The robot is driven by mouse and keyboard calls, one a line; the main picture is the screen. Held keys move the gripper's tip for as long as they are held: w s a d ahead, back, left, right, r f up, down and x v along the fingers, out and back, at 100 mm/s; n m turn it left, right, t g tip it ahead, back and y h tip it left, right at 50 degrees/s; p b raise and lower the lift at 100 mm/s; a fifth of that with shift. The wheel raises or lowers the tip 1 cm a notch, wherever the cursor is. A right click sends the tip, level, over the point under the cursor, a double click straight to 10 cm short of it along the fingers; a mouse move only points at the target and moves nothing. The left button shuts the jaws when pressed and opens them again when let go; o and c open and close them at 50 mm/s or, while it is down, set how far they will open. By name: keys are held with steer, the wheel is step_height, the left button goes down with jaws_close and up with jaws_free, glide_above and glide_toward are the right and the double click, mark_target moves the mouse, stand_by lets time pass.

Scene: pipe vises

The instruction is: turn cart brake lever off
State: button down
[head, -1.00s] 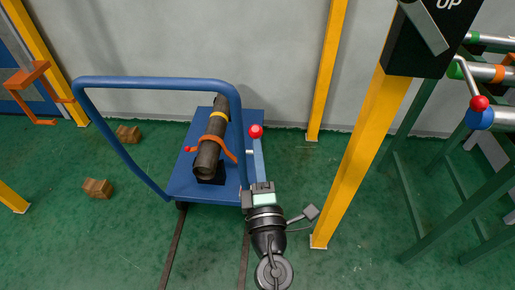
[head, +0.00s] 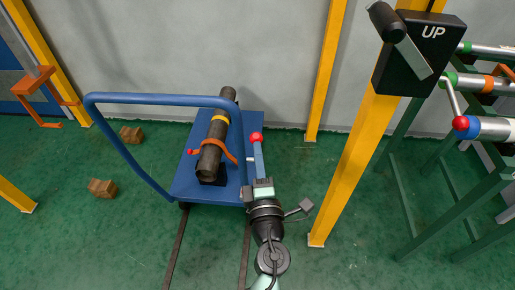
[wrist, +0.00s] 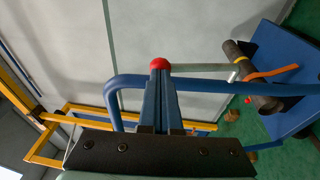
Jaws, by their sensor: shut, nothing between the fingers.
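The brake lever has a red ball knob (head: 256,137), which also shows in the wrist view (wrist: 160,64). In the wrist view its grey rod (wrist: 205,68) runs right from the knob toward the cart. My gripper (head: 257,148) reaches past the cart's right side. Its long blue fingers are shut, with tips right at the knob in the wrist view (wrist: 161,78). Whether they touch the knob I cannot tell. They partly hide the lever in the head view.
A dark pipe (head: 214,148) with an orange clamp lies on the cart. A yellow post (head: 345,180) with a black "UP" switch box (head: 418,60) stands to the right, before a green pipe rack (head: 405,205). Wooden blocks (head: 102,188) lie on the floor at left.

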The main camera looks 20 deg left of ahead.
mark_target(260, 137)
steer(key=shift+w+a+r+p, duration=0.15)
steer(key=shift+w+r+p, duration=0.45)
steer(key=shift+p, duration=0.55)
steer(key=shift+w+a+r+g+p, duration=0.15)
steer(key=shift+w+a+r+p, duration=0.1)
steer(key=shift+w, duration=0.35)
steer(key=shift+w+a+r+g+p, duration=0.15)
steer(key=shift+w+p, duration=0.05)
steer(key=shift+w, duration=0.4)
steer(key=shift+r, duration=0.15)
steer(key=shift+w, duration=0.1)
steer(key=shift+r, duration=0.1)
